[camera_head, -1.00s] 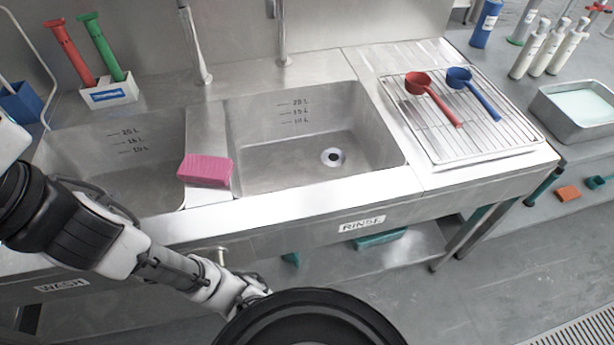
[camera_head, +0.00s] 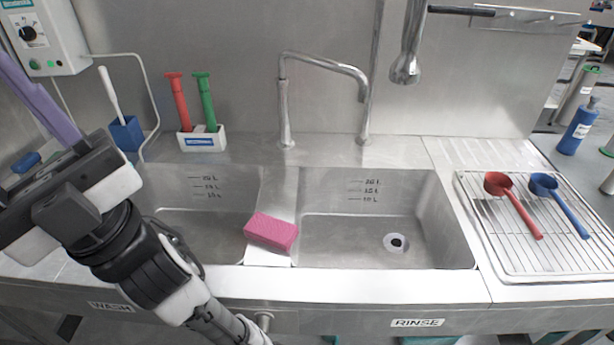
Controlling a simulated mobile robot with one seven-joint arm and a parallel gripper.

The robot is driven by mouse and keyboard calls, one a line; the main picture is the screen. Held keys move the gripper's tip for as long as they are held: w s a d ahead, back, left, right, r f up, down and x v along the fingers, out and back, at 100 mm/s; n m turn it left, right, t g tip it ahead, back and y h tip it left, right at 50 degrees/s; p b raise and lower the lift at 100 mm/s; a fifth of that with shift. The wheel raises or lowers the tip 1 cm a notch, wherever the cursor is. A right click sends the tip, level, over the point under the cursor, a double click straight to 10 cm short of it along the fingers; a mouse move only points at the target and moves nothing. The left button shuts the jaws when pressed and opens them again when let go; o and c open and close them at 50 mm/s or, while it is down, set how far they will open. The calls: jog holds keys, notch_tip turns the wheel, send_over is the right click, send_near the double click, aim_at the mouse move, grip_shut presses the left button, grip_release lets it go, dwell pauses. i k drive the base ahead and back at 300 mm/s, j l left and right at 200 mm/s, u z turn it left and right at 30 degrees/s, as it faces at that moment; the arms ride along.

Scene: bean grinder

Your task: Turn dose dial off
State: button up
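A white control box (camera_head: 48,40) is mounted on the back wall at the upper left. It carries a black dose dial (camera_head: 27,34) with markings around it, and small green buttons below. The dial's exact setting is too small to read. My gripper (camera_head: 38,105) is at the left edge, below and in front of the box, apart from the dial. A long purple piece extends up and left from it, partly out of frame. I cannot tell whether this is a finger or a held thing. The fingertips are not clearly seen.
A double sink has a pink sponge (camera_head: 271,231) on its divider. A caddy (camera_head: 202,140) with red and green handles and a blue brush holder (camera_head: 127,133) stand behind the left basin. A tap (camera_head: 286,110) rises at the back. Red and blue scoops lie on the right rack (camera_head: 540,255).

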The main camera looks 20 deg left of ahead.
aim_at(28, 33)
jog(key=u, duration=1.65)
jog(key=j+z, duration=0.1)
jog(key=z, duration=0.3)
jog(key=j+z, duration=0.3)
jog(key=j, duration=0.15)
jog(key=j+z, duration=0.25)
jog(key=j, duration=0.25)
jog(key=k+j+z, duration=0.2)
jog(key=j, duration=1.4)
jog(key=i+j, duration=0.1)
jog(key=j, duration=0.4)
jog(key=i+j, duration=0.5)
jog(key=i, duration=0.1)
